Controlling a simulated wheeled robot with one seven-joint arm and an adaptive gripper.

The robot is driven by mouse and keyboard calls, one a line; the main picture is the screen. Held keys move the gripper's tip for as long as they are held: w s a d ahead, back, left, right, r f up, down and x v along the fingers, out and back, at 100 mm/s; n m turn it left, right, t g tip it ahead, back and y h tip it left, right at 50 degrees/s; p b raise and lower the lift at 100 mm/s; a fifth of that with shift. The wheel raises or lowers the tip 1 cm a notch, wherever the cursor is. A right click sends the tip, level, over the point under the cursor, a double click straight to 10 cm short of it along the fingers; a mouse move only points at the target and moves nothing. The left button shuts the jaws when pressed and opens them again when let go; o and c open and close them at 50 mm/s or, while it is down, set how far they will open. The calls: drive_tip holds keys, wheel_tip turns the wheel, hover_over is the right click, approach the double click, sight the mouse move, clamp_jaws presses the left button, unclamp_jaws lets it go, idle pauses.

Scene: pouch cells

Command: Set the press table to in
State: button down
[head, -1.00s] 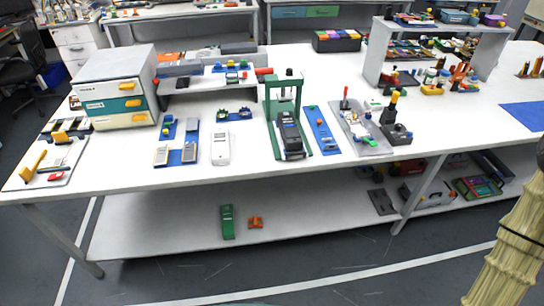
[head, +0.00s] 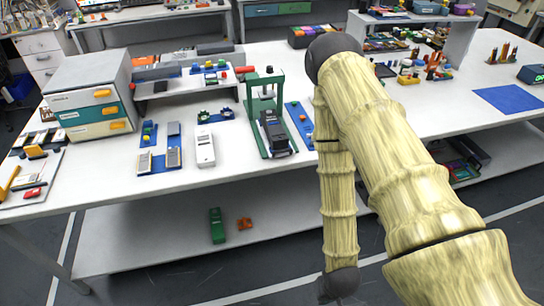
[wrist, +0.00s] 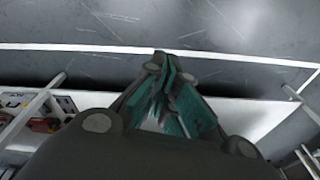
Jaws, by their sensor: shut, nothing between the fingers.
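The green press (head: 266,112) stands on the white table near its front edge, upright, left of my arm in the head view. Its dark sliding table (head: 273,134) sits low between the green posts and extends toward the front edge. I cannot tell its exact setting from here. My gripper (wrist: 163,64) shows in the wrist view with its teal fingers together, with nothing seen between them. It points over the floor, away from the press. In the head view the gripper itself is not clearly visible; my forearm hangs down in front of the table, right of the press.
A drawer cabinet (head: 93,98) stands at the table's left. A white device (head: 205,148) and a blue strip (head: 299,122) flank the press. My arm hides the table right of the press.

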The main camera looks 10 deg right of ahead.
drive_tip(key=w+r+m+t+b, duration=0.1)
drive_tip(key=w+m+t+b, duration=0.15)
drive_tip(key=w, duration=0.65)
drive_tip(key=m+t+b, duration=0.4)
drive_tip(key=m+t, duration=0.8)
drive_tip(key=m, duration=0.1)
approach(287, 150)
drive_tip(key=shift+g+y, duration=0.25)
drive_tip(key=shift+y, duration=0.05)
drive_tip(key=p+x, duration=0.3)
drive_tip(key=x, duration=0.2)
drive_tip(key=shift+w+d+r+p, duration=0.1)
drive_tip(key=shift+d+r+p, duration=0.1)
drive_tip(key=shift+p, duration=0.2)
drive_tip(key=shift+x, duration=0.9)
drive_tip(key=shift+f, duration=0.15)
